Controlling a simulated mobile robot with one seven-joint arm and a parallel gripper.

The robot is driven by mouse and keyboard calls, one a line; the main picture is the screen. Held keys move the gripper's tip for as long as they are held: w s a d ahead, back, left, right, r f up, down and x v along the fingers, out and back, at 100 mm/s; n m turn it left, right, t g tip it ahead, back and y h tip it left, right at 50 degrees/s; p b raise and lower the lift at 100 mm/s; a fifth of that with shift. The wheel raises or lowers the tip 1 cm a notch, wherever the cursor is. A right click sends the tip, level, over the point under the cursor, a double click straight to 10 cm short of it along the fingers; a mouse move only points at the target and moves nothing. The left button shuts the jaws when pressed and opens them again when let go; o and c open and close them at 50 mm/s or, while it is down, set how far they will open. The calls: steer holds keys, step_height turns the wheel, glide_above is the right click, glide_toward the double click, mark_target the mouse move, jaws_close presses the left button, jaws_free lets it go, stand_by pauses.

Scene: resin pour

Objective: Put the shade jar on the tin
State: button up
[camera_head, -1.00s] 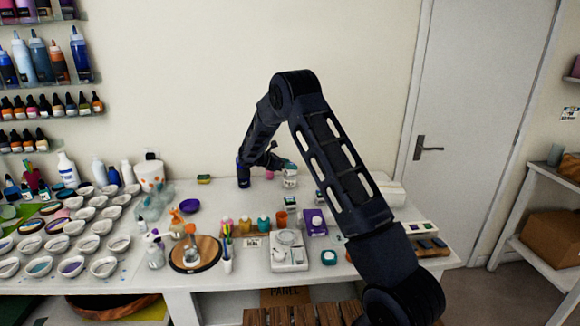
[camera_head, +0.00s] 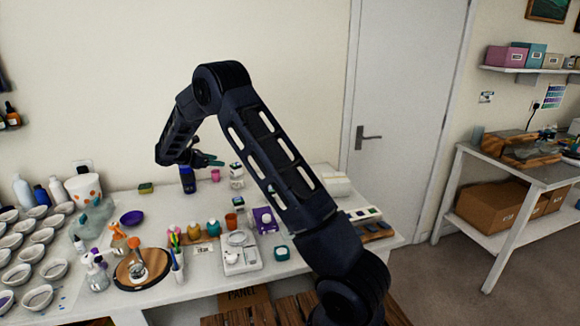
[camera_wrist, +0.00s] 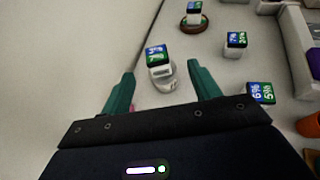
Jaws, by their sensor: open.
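The wrist view shows several small containers topped with blue-and-green numbered labels. I cannot tell which is the shade jar. One pale labelled jar (camera_wrist: 160,72) stands between and beyond my open teal fingers; no contact shows. Another labelled piece (camera_wrist: 193,17) sits on a dark round base at the top. A third white labelled jar (camera_wrist: 235,46) stands to the right. In the head view, my gripper (camera_head: 213,160) hangs over the back of the bench, left of and above a white jar (camera_head: 237,183). No tin can be told for certain; a dark blue cylinder (camera_head: 187,180) stands left of the gripper.
A purple bowl (camera_head: 132,217), a round wooden board (camera_head: 142,268) and a white scale (camera_head: 240,258) stand on the bench. An orange cup (camera_head: 231,221) is near the scale. My arm hides part of the bench's right side. Bare bench shows behind the purple bowl.

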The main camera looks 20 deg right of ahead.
steer(key=s+d+r+m+g+y, duration=0.3)
steer(key=s+d+r+m, duration=0.3)
steer(key=s+d+r, duration=0.45)
steer(key=s+d+r+m+y, duration=0.2)
steer(key=s+d+r+m, duration=0.15)
steer(key=s+d, duration=0.35)
steer(key=s+d+r+m+y, duration=0.2)
steer(key=s+d+r+m, duration=0.15)
steer(key=s+d, duration=0.4)
steer(key=s+f+m+t+y, duration=0.1)
steer(key=s+m+y, duration=0.4)
steer(key=s, duration=1.9)
steer(key=m+t, duration=0.1)
steer(key=m, duration=0.3)
steer(key=shift+s+d+f+t, duration=0.15)
steer(key=shift+s+d+t, duration=0.05)
steer(key=shift+d+t, duration=0.1)
